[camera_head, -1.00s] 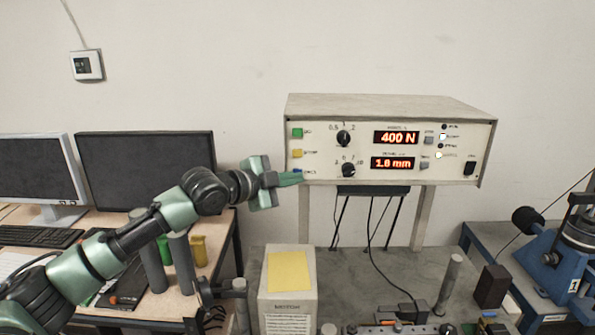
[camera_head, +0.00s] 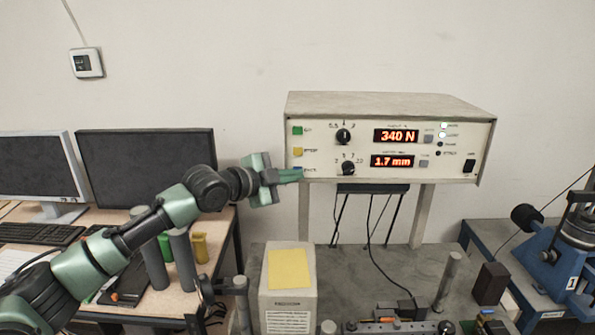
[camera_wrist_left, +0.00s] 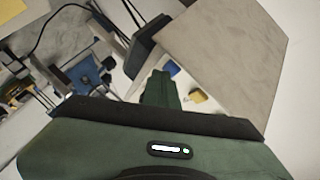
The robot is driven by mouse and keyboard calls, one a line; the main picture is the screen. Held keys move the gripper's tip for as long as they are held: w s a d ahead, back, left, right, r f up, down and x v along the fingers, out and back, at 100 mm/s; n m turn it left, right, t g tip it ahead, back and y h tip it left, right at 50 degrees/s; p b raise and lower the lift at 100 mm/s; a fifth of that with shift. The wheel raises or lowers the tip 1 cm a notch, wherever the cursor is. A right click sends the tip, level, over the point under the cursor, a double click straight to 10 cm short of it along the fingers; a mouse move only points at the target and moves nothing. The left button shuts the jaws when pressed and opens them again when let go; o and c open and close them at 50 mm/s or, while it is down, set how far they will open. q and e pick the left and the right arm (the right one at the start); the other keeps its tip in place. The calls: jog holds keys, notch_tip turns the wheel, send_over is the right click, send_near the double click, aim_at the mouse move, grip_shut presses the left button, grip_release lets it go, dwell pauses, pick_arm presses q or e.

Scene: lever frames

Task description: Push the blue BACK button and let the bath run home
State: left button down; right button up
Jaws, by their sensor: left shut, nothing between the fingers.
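The control box (camera_head: 400,108) stands on legs against the wall, with a green button (camera_head: 297,131), a yellow button (camera_head: 297,152) and the blue BACK button (camera_head: 297,169) in a column at its left edge. The upper display (camera_head: 397,136) reads 340 N, the lower (camera_head: 393,161) 1.7 mm. My left gripper (camera_head: 291,176) is shut and empty, fingertips at the blue button and partly covering it. In the left wrist view the blue button (camera_wrist_left: 173,69) shows beside the fingertip (camera_wrist_left: 160,88); contact cannot be told. My right gripper is not in view.
Two knobs (camera_head: 344,137) sit right of the buttons. Monitors (camera_head: 146,160) stand on the desk at left. Blue machinery (camera_head: 550,255) is at right.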

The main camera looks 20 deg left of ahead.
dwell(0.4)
pick_arm(q)
jog(key=shift+s+d, duration=0.2)
jog(key=shift+s, duration=0.5)
jog(key=shift+s+d, duration=0.25)
jog(key=shift+s, duration=0.55)
jog(key=shift+s+d, duration=0.2)
jog(key=shift+s, duration=0.6)
jog(key=shift+s+d, duration=0.25)
jog(key=shift+s, duration=0.55)
